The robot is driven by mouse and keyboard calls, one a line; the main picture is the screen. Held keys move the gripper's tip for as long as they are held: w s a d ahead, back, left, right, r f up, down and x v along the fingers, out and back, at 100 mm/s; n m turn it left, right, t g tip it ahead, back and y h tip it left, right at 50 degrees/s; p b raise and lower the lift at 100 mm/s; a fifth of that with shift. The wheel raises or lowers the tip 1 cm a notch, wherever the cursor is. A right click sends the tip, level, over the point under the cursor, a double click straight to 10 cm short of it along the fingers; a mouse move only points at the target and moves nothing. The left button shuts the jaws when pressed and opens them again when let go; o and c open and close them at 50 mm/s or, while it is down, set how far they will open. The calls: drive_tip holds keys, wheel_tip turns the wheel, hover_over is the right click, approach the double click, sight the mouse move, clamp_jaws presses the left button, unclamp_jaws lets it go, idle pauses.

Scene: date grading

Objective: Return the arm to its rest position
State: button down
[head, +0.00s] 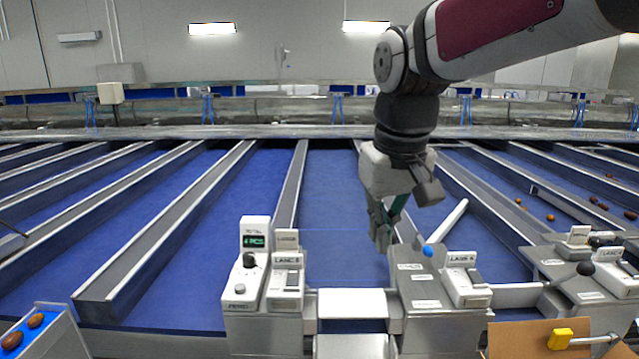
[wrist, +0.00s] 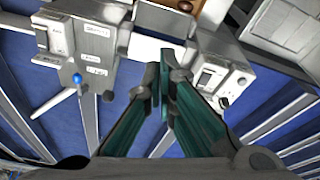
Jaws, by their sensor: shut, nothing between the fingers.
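My gripper (head: 382,232) hangs pointing down from my arm at the right of centre in the head view. It is above the blue lanes, just behind the control box with the blue-knobbed lever (head: 428,250). In the wrist view my gripper (wrist: 165,62) shows its two green-sided fingers close together, with nothing held between them. The blue knob (wrist: 77,78) is apart from the fingers, to their left in that view.
A control box with a display (head: 255,240) stands left of my gripper; more controls (head: 590,262) stand at right. Metal dividers (head: 180,220) split the blue belt (head: 345,180). Dates (head: 550,217) lie on the right lanes. A cardboard box (head: 510,338) and a date tray (head: 62,335) are in front.

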drive_tip(key=s+d+f+m+t, duration=0.1)
drive_tip(key=s+d+f, duration=0.1)
drive_tip(key=s+d, duration=0.3)
drive_tip(key=s+d+f+m+t, duration=0.1)
drive_tip(key=s+d, duration=0.3)
drive_tip(key=s, duration=0.9)
drive_tip(key=shift+d+f+m+t, duration=0.4)
drive_tip(key=shift+f+m, duration=0.15)
drive_tip(key=shift+m, duration=0.05)
